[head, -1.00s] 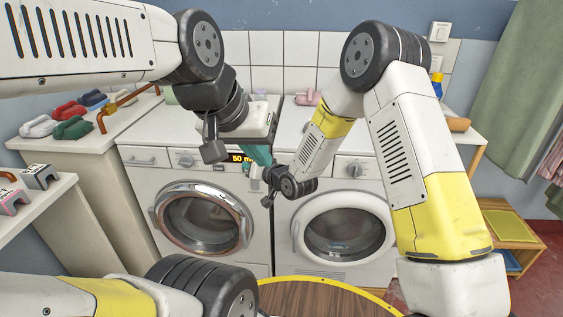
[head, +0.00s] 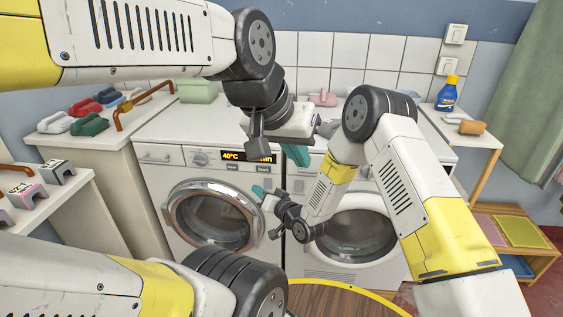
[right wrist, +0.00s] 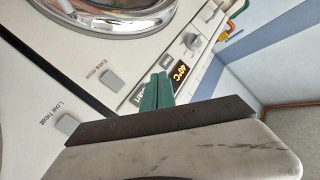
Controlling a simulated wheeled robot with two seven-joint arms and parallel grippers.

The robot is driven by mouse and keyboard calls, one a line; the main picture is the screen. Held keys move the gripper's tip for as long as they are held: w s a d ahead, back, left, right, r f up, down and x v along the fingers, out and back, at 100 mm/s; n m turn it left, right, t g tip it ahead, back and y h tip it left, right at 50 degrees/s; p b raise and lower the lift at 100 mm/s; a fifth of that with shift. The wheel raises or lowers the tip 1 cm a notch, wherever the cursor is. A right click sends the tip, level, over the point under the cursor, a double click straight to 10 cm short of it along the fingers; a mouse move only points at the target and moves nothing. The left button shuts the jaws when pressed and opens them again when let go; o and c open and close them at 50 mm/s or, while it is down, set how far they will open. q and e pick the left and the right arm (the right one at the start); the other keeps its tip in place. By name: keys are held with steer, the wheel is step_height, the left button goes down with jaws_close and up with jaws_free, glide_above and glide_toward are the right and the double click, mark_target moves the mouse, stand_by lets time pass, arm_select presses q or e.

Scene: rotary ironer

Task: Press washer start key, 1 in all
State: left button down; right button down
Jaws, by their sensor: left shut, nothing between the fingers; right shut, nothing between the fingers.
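The washer (head: 158,183) stands left of the dryer, its display lit with "40°C". Two small dark-labelled keys sit below the display; the right one appears to be the start key (head: 263,170). In the right wrist view, the start key (right wrist: 140,96) is partly hidden by my finger. My right gripper (head: 260,192) is shut and empty, its teal tips just below and in front of the panel; they also show in the right wrist view (right wrist: 158,80). Contact with the key cannot be told. My left gripper (head: 297,154) is shut and empty, hanging before the dryer's upper left.
The dryer (head: 350,238) is beside the washer, partly hidden by my right arm. The grey Extra Rinse key (right wrist: 110,79) and Low Heat key (right wrist: 67,124) are near. A round wooden table (head: 340,300) is in front. A blue bottle (head: 446,95) stands on the right shelf.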

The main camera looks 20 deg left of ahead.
mark_target(259, 170)
steer(key=shift+w+a, duration=0.35)
steer(key=shift+w, duration=1)
steer(key=shift+w+a, duration=0.3)
steer(key=shift+w, duration=1)
steer(key=shift+w+a, duration=0.35)
steer(key=shift+w, duration=1)
steer(key=shift+w+a, duration=0.1)
steer(key=shift+w, duration=0.3)
steer(key=shift+w+a, duration=0.1)
steer(key=shift+w, duration=0.3)
steer(key=shift+s+d, duration=0.25)
steer(key=shift+s, duration=0.55)
